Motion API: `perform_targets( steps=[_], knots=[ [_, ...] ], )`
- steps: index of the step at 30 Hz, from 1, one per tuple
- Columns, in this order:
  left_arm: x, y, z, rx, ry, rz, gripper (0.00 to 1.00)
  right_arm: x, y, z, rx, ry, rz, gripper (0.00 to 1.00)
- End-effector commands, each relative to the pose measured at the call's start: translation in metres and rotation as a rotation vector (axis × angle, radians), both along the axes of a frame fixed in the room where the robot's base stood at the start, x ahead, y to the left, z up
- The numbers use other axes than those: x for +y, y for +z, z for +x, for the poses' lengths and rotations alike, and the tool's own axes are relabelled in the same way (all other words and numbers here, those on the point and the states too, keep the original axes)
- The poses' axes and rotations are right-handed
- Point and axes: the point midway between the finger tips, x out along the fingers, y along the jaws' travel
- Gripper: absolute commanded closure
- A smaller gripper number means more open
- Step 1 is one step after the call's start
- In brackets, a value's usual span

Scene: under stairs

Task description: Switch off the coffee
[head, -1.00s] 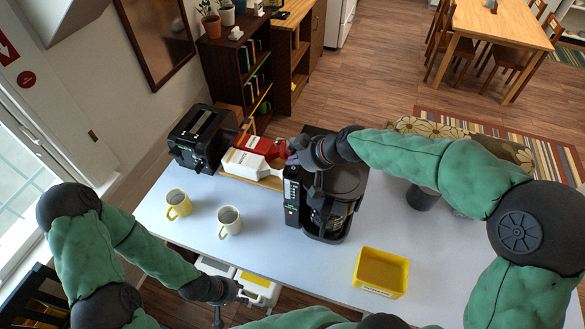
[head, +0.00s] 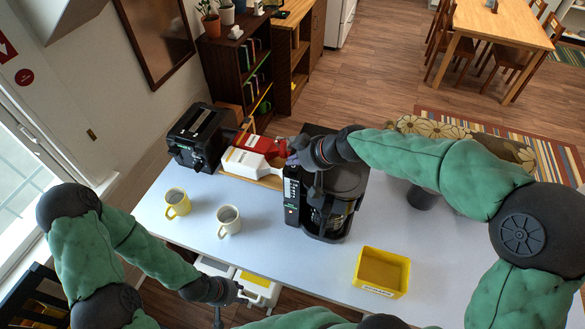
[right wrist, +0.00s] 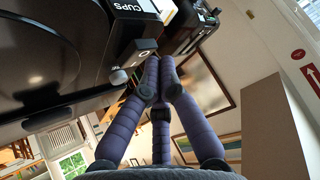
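The black coffee maker (head: 342,184) stands on the white table with a glass pot in its front. Its control strip (head: 291,196) faces left. My right gripper (head: 291,158) is at the top left corner of the machine. In the right wrist view its purple fingers (right wrist: 160,88) come together at the tips, close beside the knob, holding nothing visible; contact is unclear. My left gripper (head: 229,305) hangs at the table's front edge, fingers spread and empty.
A yellow mug (head: 177,203) and a white mug (head: 229,220) stand left of the machine. A yellow bin (head: 381,272) is to its right. The table's front middle is clear.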

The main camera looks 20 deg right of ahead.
Motion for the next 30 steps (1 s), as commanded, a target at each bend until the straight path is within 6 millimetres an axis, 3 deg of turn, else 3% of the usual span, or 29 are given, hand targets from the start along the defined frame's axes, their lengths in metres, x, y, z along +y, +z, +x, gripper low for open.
perform_targets(
  steps=[30],
  knots=[
    [0.0000, -0.0078, 0.0000, 0.000, 0.000, 0.000, 0.60, 0.0006, -0.0056, -0.0008, 0.000, -0.001, 0.001, 1.00]
  ],
)
